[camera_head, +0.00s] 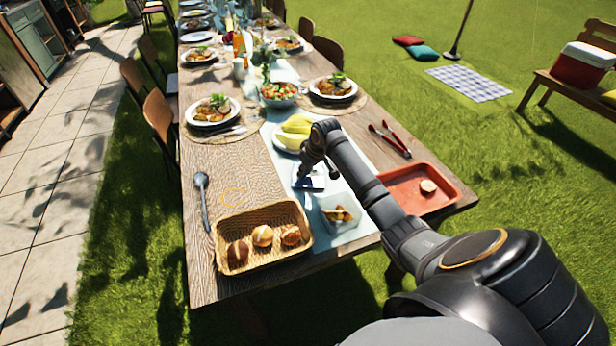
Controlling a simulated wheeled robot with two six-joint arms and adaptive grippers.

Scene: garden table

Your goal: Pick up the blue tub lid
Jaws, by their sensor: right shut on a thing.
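The blue tub lid (309,184) shows as a small blue and pale piece on the light runner near the table's front half. My right gripper (306,176) reaches down to it from the right and is shut on it. The fingers and wrist cover part of the lid, and I cannot tell whether it is clear of the table. A clear tub (341,226) with food in it stands just in front of the lid. My left gripper is not in view.
A wicker basket (262,258) with bread rolls stands front left, beside a ladle (203,195). A red tray (425,200) and red tongs (390,139) lie right. A plate of yellow corn (293,132) sits behind my gripper. The wood left of the runner is fairly clear.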

